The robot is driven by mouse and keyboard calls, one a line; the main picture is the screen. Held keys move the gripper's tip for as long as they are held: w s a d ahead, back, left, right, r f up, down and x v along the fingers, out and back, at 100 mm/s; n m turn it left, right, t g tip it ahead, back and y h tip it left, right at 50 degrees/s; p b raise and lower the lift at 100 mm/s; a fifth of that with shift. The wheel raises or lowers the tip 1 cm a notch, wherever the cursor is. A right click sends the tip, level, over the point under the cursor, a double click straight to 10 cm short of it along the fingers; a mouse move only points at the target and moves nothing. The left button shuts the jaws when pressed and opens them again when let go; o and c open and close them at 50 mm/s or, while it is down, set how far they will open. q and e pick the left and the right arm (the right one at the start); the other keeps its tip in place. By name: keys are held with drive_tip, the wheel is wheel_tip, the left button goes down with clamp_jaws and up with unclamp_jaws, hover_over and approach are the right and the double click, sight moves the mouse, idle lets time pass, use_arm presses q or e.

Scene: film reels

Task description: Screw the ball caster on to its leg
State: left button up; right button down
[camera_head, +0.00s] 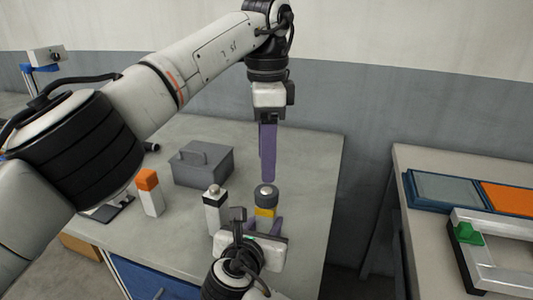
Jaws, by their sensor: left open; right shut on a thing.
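A grey cap with a shiny ball on top, which looks like the ball caster (266,193), sits upright on a yellow-banded leg (265,213). I cannot tell how far it is threaded on. My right gripper (264,226) comes from the bottom of the view and is shut on the leg; its purple fingers are low beside the leg and partly hidden by the hand. My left gripper (267,180) points straight down just above the caster. It is open, its purple fingers seen nearly edge-on, and it appears empty.
A black-and-white post with a metal knob (215,205) stands just left of the leg. An orange-topped white block (149,195) and a grey lidded box (203,165) stand farther left on the workbench (305,160). A second table (410,160) at right holds trays and a frame.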

sight(266, 190)
use_arm(q)
drive_tip(key=shift+f, duration=4.05)
drive_tip(key=shift+c, duration=0.3)
